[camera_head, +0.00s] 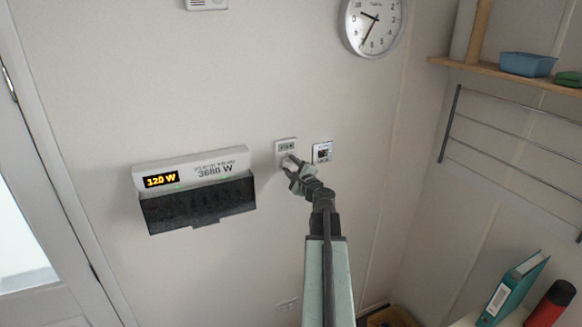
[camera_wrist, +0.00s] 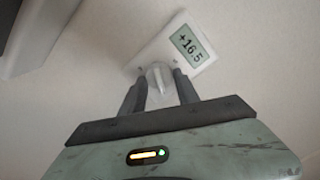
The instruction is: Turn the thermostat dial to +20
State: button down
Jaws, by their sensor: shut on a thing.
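The thermostat (camera_head: 286,145) is a small white box on the wall with a greenish screen. In the wrist view its screen (camera_wrist: 188,44) reads +16.5. The pale dial (camera_wrist: 158,80) sits below the screen, between the two dark fingers of my gripper (camera_wrist: 160,90). The fingers are shut on the dial and hide its sides. In the head view my gripper (camera_head: 292,164) is at the lower part of the thermostat, and the dial is mostly hidden there.
A second small panel (camera_head: 322,152) is on the wall just right of the thermostat. A power box (camera_head: 193,190) reading 120 W and 3680 W projects at left. A clock (camera_head: 373,26) hangs above right, and a wooden shelf (camera_head: 500,73) and rails are at right.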

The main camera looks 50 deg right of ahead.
dwell(0.5)
jog(key=c, duration=0.9)
grip_release()
jog(key=v, duration=0.7)
jog(key=shift+s+a, duration=0.15)
jog(key=shift+s, duration=0.2)
jog(key=shift+f, duration=0.1)
